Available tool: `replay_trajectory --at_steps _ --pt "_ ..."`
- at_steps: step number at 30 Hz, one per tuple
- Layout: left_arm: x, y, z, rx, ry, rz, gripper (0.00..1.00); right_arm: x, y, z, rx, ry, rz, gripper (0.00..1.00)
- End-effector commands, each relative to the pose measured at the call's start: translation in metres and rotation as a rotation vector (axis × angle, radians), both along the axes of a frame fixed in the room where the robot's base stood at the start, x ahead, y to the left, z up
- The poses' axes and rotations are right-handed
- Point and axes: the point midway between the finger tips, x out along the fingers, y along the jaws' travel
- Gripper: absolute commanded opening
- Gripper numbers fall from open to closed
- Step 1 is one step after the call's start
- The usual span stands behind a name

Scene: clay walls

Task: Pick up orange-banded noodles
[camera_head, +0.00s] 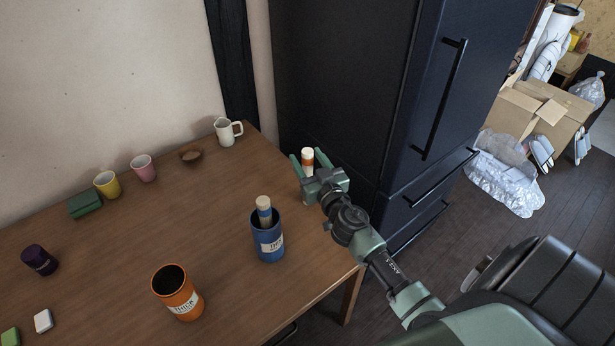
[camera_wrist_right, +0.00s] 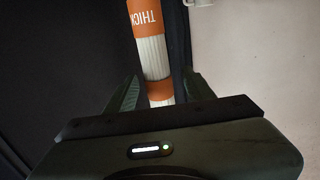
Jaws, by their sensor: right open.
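The orange-banded noodles (camera_head: 307,156) are a pale cylinder with orange bands, seen at the right of the table by the dark fridge. My right gripper (camera_head: 308,164) is open, with its green fingers on either side of the noodles. In the right wrist view the noodles (camera_wrist_right: 153,55) carry white "THICK" lettering and run down between the open fingers (camera_wrist_right: 162,92), with small gaps at the sides. The gripper body hides their lower end; I cannot tell what they rest on. My left gripper is not in view.
A blue canister (camera_head: 268,243) with blue-banded noodles (camera_head: 264,204) in it and an orange canister (camera_head: 178,293) stand on the wooden table (camera_head: 215,225). A white jug (camera_head: 226,133), cups and a bowl line the back. The dark fridge (camera_head: 340,90) stands close behind my right gripper.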

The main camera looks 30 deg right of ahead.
Motion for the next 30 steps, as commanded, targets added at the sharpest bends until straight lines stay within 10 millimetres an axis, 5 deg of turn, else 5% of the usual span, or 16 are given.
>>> replay_trajectory --at_steps 6,14,20,30 --pt "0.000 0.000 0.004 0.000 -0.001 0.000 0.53 0.029 -0.007 0.002 0.000 0.000 -0.002 0.53" --pt "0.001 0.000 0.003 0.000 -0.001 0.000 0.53 0.032 -0.007 0.001 0.000 0.000 -0.001 0.53" --pt "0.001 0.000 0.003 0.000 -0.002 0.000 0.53 0.032 -0.007 0.001 0.000 0.000 -0.001 0.03" --pt "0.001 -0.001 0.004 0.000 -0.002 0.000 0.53 0.032 -0.007 0.001 0.000 0.001 -0.001 0.00"
